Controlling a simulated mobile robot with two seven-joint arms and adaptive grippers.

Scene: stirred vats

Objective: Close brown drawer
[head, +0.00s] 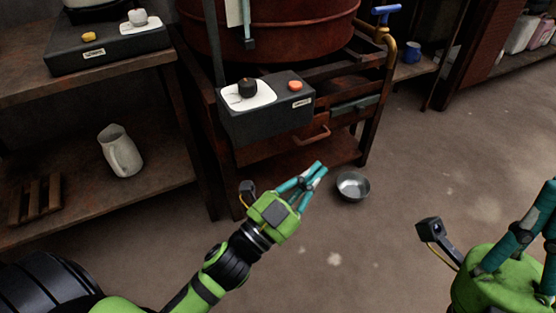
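The brown drawer (284,150) is in the dark wooden stand under the red vat, just below the black control box. Its copper-coloured bar handle (313,136) faces the front. The control box hides its top, so how far it stands out is hard to tell. My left gripper (321,168) is in front of and below the handle, apart from it in the picture. Its teal fingers converge with the tips together, holding nothing visible. My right gripper (541,215) is at the right edge, far from the drawer; its fingertips are partly cut off.
The black control box (265,122) has a black knob and an orange button. A metal bowl (352,186) lies on the floor right of my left gripper. A shelf with a pitcher (121,152) stands left. The red vat (270,35) has a brass tap. Floor at right is clear.

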